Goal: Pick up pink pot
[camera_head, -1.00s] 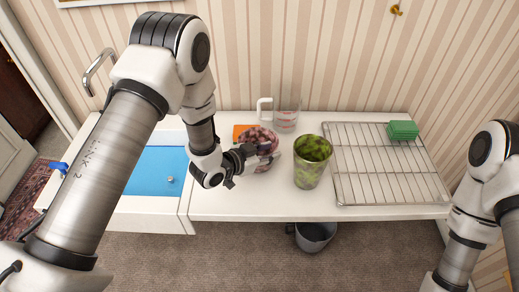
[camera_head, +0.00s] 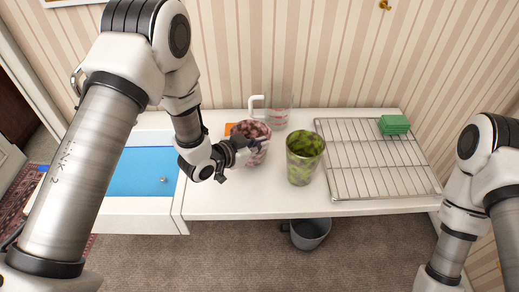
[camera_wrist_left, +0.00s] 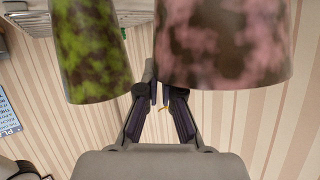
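In the left wrist view, which is upside down, the pink pot (camera_wrist_left: 225,45) fills the upper right.
A clear measuring cup (camera_head: 279,108) stands behind the pink pot, near an orange item (camera_head: 229,128). A wire rack (camera_head: 370,170) with green sponges (camera_head: 394,125) is at right. A blue basin (camera_head: 140,172) is at left. A grey bin (camera_head: 310,233) stands below the front edge.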

